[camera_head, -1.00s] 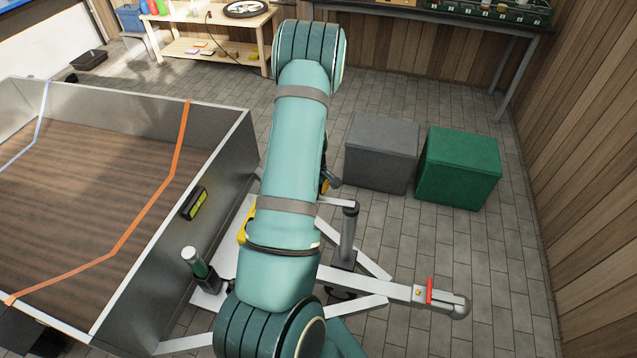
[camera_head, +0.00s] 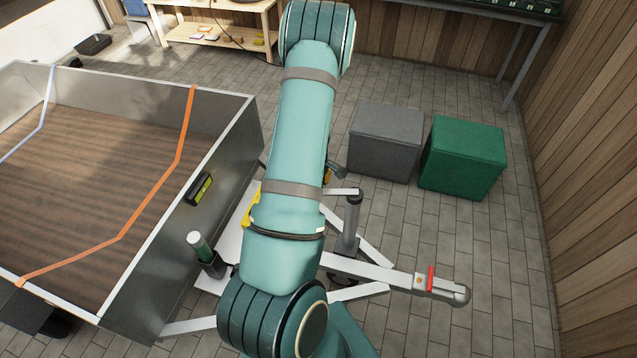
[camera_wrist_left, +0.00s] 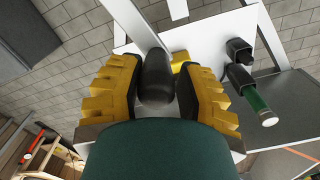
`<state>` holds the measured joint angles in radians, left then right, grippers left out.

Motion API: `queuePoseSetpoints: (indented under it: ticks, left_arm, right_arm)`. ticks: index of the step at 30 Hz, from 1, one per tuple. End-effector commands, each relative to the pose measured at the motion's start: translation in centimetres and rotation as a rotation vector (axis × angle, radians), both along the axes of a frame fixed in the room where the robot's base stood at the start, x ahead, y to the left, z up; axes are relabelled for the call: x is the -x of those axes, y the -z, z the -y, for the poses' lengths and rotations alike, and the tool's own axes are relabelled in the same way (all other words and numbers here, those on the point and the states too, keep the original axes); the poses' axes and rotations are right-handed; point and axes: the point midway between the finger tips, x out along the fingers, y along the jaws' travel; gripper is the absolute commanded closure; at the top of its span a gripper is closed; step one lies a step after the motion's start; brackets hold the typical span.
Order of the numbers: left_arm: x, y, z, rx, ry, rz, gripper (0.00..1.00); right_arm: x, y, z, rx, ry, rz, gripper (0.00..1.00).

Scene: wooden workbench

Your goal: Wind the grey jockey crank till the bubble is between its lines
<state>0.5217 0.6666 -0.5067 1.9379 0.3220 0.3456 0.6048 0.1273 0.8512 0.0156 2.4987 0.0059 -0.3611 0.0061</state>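The grey jockey post (camera_head: 348,232) stands on the trailer drawbar, with its crank arm (camera_head: 342,192) reaching left from the top until my arm hides it. In the left wrist view a dark crank grip (camera_wrist_left: 157,80) lies between the yellow and black fingers of my left gripper (camera_wrist_left: 160,85). The fingers appear to touch it on both sides. In the head view my arm covers most of that gripper. The yellow-green level (camera_head: 199,189) is on the trailer's side wall; its bubble is too small to read. My right gripper is not in view.
A green tube with a white end (camera_head: 200,246) stands near the trailer corner. The drawbar (camera_head: 390,276) ends at a coupling with a red lever (camera_head: 430,279). A grey box (camera_head: 386,142) and a green box (camera_head: 463,157) stand behind. The paved floor right of the drawbar is clear.

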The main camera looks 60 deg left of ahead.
Motion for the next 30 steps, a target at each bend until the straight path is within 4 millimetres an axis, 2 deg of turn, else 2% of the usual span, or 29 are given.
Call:
queuePoseSetpoints:
  ticks: [1, 2, 11, 14, 17, 30]
  left_arm:
    - [0.1, 0.0, -0.1, 0.0, -0.001, 0.0, 0.46]
    - [0.0, 0.0, 0.0, 0.0, -0.001, 0.0, 0.4]
    - [-0.2, 0.0, 0.2, 0.004, 0.003, 0.001, 0.4]
    - [-0.2, -0.5, 0.2, 0.004, 0.004, 0.002, 0.4]
    - [-0.3, -1.8, 0.2, 0.002, 0.005, 0.005, 0.4]
    - [-0.1, -10.1, -0.1, 0.002, 0.003, 0.005, 0.4]
  right_arm:
    - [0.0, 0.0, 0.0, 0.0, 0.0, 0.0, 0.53]
    - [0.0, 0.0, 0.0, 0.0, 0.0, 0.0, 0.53]
    - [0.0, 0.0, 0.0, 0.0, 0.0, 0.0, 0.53]
    - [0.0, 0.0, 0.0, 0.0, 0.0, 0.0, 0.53]
    - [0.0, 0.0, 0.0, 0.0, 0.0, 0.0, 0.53]
    - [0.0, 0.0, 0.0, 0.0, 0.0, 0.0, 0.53]
